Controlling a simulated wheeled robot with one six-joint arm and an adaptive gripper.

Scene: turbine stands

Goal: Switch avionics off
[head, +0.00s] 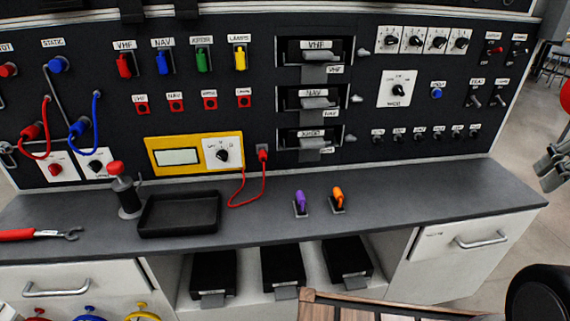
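The dark panel (440,150) holds many labelled switches, and I cannot read any label as avionics. A small toggle switch with a red part (492,49) and a similar toggle switch (516,52) sit at the panel's upper right. Two more toggle switches (475,99) (499,99) sit below them; their labels are too small to read and their positions are unclear. My gripper (548,170) shows in part at the right edge, to the right of the panel and apart from it. Its opening cannot be made out.
A grey worktop (420,192) runs below the panel, clear at its right end. A black tray (180,213), a purple piece (300,203) and an orange piece (338,198) stand on it. A wooden edge (390,308) lies at bottom centre.

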